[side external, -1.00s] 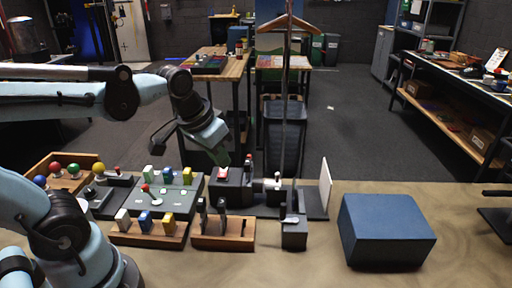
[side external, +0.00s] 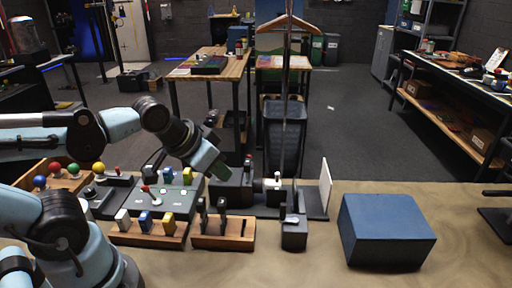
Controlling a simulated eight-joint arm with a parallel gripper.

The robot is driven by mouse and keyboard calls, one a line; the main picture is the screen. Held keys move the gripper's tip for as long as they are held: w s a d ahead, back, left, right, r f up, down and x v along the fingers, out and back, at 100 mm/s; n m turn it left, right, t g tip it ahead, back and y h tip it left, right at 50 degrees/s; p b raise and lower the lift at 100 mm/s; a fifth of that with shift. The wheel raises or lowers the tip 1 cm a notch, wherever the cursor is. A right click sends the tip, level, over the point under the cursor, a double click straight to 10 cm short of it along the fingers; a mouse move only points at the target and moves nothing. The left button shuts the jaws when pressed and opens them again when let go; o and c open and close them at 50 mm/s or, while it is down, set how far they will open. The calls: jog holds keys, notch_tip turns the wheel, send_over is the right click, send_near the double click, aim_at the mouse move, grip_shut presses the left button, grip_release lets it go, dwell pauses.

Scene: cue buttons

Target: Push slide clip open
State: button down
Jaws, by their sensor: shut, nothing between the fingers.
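I cannot tell for sure which part is the slide clip. One candidate is the dark fixture with a pale knob (side external: 277,184) right of the middle, beside the upright pole. Another is the small dark block with a light top piece (side external: 293,232) at the front. My gripper (side external: 225,174) is shut and empty, tilted down to the right. It hangs at the left edge of a dark box (side external: 236,191), left of both candidates. I cannot tell whether it touches the box. Its fingertips are small and dark.
A panel with buttons and colored switches (side external: 168,196) lies to the left. Wooden holders (side external: 222,238) with upright dark pieces stand in front. A blue box (side external: 387,232) is on the right, beyond a white upright plate (side external: 325,185). The table front is mostly bare.

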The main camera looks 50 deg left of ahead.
jog(key=c, duration=1.8)
grip_release()
jog(key=shift+c, duration=0.2)
jog(key=shift+o, duration=2.4)
jog(key=shift+w+a+r, duration=0.1)
jog(key=shift+w+r, duration=0.2)
jog(key=shift+o, duration=1.1)
jog(key=w+a+r+n+g, duration=0.1)
jog(key=w+a+r+g, duration=0.1)
jog(key=w+r, duration=0.3)
jog(key=shift+w+a+r+n+g, duration=0.2)
jog(key=shift+w+a+n+g, duration=0.25)
jog(key=shift+g, duration=0.25)
jog(key=w+a+r+n+g, duration=0.2)
jog(key=w+a+g, duration=0.2)
jog(key=w, duration=0.3)
jog(key=shift+h, duration=0.3)
notch_tip(320, 180, down, 12)
jog(key=shift+d+f, duration=0.1)
jog(key=shift+f, duration=0.15)
jog(key=shift+c, duration=0.5)
grip_shut()
